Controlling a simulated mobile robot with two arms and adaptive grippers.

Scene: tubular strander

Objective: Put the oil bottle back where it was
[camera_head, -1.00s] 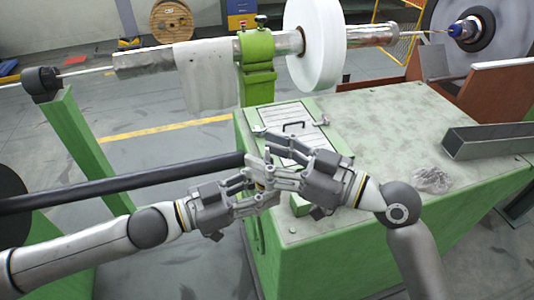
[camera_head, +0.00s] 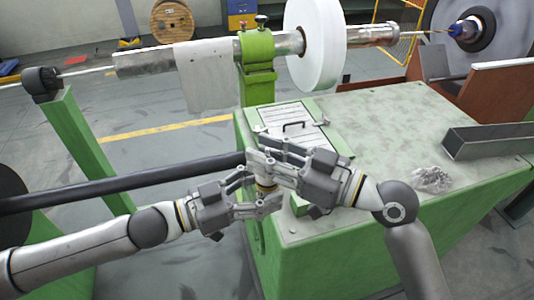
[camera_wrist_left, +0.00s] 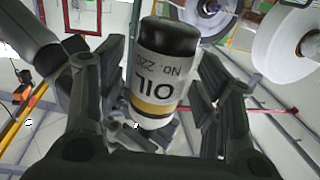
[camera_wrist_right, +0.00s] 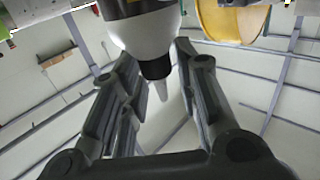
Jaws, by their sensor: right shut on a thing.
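The oil bottle (camera_head: 265,187) is mostly hidden between my two grippers in the head view. In the left wrist view its white body (camera_wrist_left: 160,68) shows a yellow band, a dark end and an upside-down "OIL" label. My left gripper (camera_head: 268,199) is open, its fingers on either side of the bottle with gaps showing. My right gripper (camera_head: 264,160) is shut on the bottle from the nozzle side. In the right wrist view the bottle's white shoulder, dark collar and pale nozzle (camera_wrist_right: 150,40) point between its fingers.
A black bar (camera_head: 120,182) runs left of the grippers.

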